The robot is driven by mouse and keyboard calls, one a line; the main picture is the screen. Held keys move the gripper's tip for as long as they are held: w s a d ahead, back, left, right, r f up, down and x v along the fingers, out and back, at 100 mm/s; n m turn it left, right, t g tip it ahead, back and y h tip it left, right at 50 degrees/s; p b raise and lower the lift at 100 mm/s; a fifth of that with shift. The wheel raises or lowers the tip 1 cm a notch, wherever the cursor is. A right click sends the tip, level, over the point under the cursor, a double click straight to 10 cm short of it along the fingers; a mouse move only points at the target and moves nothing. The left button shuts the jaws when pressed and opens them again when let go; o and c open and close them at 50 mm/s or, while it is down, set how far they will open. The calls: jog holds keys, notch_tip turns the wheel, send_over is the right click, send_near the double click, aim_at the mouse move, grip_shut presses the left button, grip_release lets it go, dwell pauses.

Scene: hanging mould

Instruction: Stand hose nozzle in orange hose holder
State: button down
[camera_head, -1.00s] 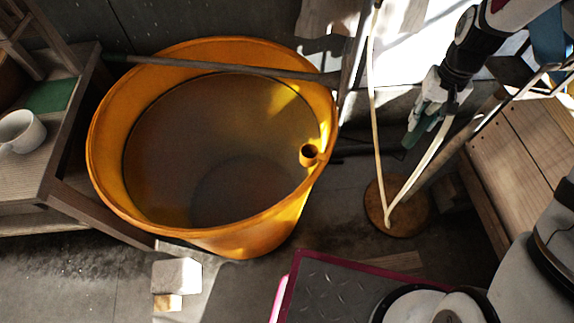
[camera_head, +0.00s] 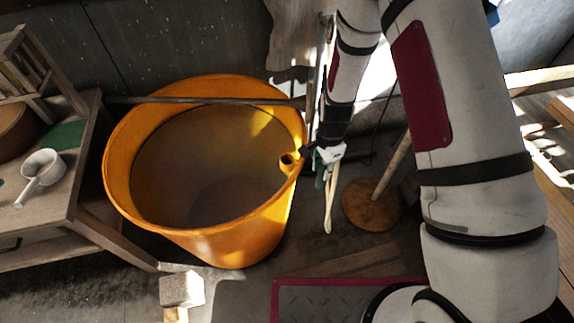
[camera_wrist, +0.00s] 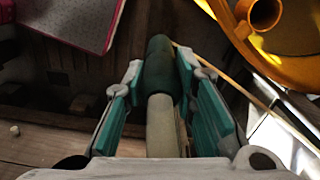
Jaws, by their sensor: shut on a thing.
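The orange hose holder (camera_head: 288,160) is a short open cup on the inner right rim of the large orange tub (camera_head: 225,250). In the wrist view the holder (camera_wrist: 249,30) shows at the upper right, its round mouth open. My gripper (camera_head: 324,168) is just right of the tub rim, apart from the holder. In the wrist view my gripper (camera_wrist: 160,70) is shut on the hose nozzle (camera_wrist: 158,75), which has a dark green end and a pale body between the teal finger pads. A pale hose (camera_head: 329,212) hangs below the gripper.
A grey bar (camera_head: 200,101) crosses above the tub's back. A table with a white dipper (camera_head: 43,166) stands at left. A round wooden base with a pole (camera_head: 370,206) is right of the gripper. A pink-edged mat (camera_head: 330,300) and pale block (camera_head: 182,288) lie in front.

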jog(key=w+a+f+b, duration=0.5)
jog(key=w+a+b, duration=0.5)
jog(key=w, duration=0.1)
jog(key=shift+w+a, duration=0.35)
jog(key=shift+f, duration=0.1)
jog(key=shift+f, duration=0.25)
jog(key=c, duration=1.3)
grip_release()
